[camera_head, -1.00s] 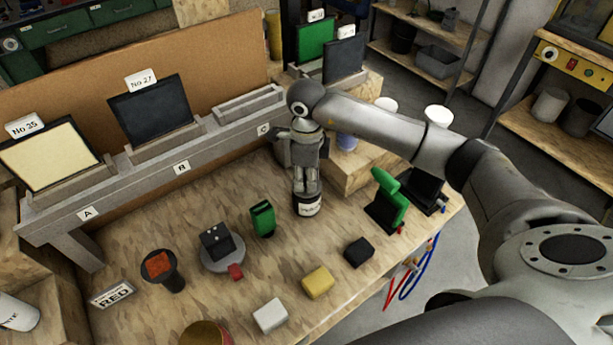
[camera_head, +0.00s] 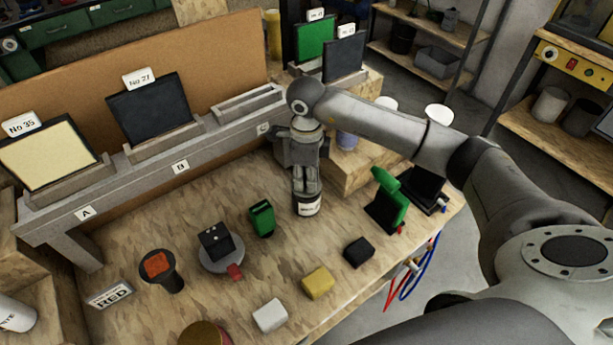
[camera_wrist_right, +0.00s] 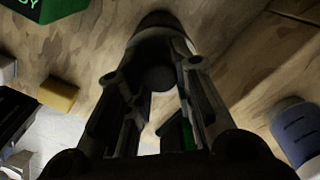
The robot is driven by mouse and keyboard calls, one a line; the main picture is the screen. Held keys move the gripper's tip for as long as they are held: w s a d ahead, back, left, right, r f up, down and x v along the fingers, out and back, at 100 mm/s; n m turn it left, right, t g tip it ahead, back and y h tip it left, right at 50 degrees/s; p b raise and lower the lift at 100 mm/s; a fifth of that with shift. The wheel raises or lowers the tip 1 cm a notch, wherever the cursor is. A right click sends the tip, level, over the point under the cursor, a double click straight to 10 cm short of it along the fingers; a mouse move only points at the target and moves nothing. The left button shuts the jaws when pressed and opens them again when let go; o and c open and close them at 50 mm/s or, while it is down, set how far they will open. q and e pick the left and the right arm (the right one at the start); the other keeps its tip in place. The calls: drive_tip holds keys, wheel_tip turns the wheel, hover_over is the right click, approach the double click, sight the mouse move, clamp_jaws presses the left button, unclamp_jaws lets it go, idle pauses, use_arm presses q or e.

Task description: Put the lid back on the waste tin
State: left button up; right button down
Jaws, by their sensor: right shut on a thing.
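My right gripper (camera_head: 307,195) points down at the back middle of the wooden bench. It is shut on a dark round tin (camera_head: 308,209) with a white label, which stands upright on or very near the bench top. In the right wrist view the dark tin (camera_wrist_right: 155,48) shows between the fingertips of the gripper (camera_wrist_right: 160,85); its top is in shadow. I cannot tell whether it is the waste tin, and no separate lid can be made out. A round brass-rimmed thing (camera_head: 205,335) is cut off at the bottom edge. My left gripper is not in view.
Around the gripper lie a green block (camera_head: 262,218), a black block (camera_head: 359,251), a yellow block (camera_head: 318,282) and a white block (camera_head: 270,316). A grey round base (camera_head: 222,258) carries a black piece. Green and black stands (camera_head: 388,205) are at right. A raised rack (camera_head: 180,168) runs behind.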

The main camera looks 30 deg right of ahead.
drive_tip(key=shift+f+b, duration=0.2)
drive_tip(key=shift+b, duration=0.35)
idle(1.2)
idle(0.3)
drive_tip(key=c, duration=1.2)
unclamp_jaws()
drive_tip(key=shift+o, duration=0.4)
drive_tip(key=o, duration=0.4)
drive_tip(key=shift+r+p, duration=1.9)
drive_tip(key=shift+r, duration=1.65)
